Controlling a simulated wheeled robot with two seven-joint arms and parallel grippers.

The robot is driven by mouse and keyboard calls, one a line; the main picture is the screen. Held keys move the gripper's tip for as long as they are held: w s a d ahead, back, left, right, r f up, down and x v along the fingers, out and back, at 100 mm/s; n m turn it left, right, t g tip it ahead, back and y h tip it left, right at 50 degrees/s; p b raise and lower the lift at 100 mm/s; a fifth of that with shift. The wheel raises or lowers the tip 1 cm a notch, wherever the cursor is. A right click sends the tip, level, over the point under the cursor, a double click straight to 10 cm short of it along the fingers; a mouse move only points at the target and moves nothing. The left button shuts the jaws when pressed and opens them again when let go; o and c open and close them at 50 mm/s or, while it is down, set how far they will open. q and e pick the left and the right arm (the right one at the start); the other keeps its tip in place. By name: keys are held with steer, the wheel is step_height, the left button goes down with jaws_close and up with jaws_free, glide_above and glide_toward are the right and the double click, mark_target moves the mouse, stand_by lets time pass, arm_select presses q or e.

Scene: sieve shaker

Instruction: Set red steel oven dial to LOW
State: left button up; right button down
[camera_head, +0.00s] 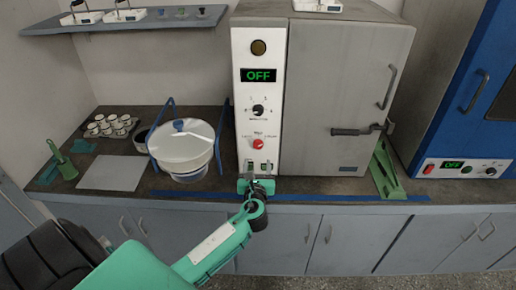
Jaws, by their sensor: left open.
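The steel oven (340,95) stands on the counter with its door shut. Its white control panel (259,45) is on the left side and has a green display (258,76) reading OFF. A black dial (258,110) sits below the display, and a red dial (258,143) sits lower, with small printed labels on either side that are too small to read. My left gripper (257,172) is open in front of the panel's bottom, below the red dial and apart from it. It partly hides the lowest panel switches. My right gripper is not in view.
A white sieve pan (185,147) in a blue frame stands left of the oven. Several small cups (110,125) and a green brush (62,162) are farther left. A green bracket (387,172) stands right of the oven. A blue oven (467,140) is at far right.

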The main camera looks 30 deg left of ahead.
mark_target(258, 147)
arm_select(q)
steer(key=p+x, duration=0.1)
steer(key=x, duration=0.7)
steer(key=shift+w+a, duration=0.1)
steer(key=shift+w, duration=0.2)
steer(key=c, duration=1)
steer(key=shift+o, duration=0.2)
